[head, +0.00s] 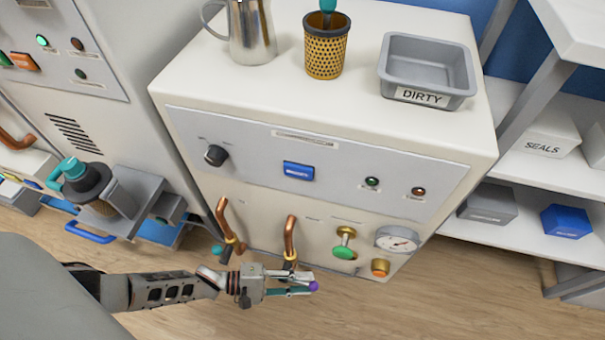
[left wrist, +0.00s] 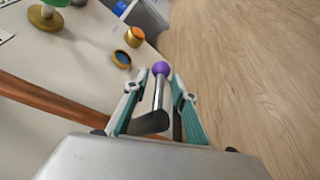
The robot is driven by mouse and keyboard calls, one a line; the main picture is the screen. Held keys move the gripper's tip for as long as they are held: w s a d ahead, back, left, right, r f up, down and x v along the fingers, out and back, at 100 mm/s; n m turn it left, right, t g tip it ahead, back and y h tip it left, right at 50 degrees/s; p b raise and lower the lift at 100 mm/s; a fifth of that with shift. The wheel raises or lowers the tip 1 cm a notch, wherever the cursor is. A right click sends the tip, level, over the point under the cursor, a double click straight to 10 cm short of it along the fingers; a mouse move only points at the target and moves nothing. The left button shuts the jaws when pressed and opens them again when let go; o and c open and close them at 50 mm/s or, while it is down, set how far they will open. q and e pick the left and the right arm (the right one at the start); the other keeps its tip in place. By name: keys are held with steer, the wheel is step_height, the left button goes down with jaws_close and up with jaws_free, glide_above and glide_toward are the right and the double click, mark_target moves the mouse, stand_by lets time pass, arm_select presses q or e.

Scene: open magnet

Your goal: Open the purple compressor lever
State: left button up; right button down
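The purple compressor lever is a metal rod with a purple ball knob (left wrist: 160,68) at its end. The knob also shows in the head view (head: 314,286), low in front of the white machine. My left gripper (left wrist: 160,76) is around the lever, with one teal-lined finger on each side of the rod. Small gaps show between the fingertips and the knob, so the gripper looks open. In the head view my left gripper (head: 311,282) hides most of the lever. My right gripper is not in view.
The white machine (head: 330,120) has copper pipes (head: 290,238), a green-handled valve (head: 345,252), a gauge (head: 397,239) and an orange-topped fitting (head: 380,267) beside the lever. A side shelf with a teal-lidded container (head: 85,180) stands left. The wooden floor (head: 450,290) at right is clear.

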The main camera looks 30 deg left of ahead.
arm_select(q)
steer(key=shift+w, duration=0.1)
steer(key=shift+c, duration=0.2)
jaws_close()
steer(key=shift+d+r+t+h, duration=0.1)
steer(key=shift+r+t+h, duration=0.15)
steer(key=shift+h, duration=0.45)
steer(key=shift+r+n+t+h, duration=0.35)
steer(key=shift+r+n+h, duration=0.05)
steer(key=shift+r, duration=0.1)
steer(key=shift+o, duration=0.2)
jaws_free()
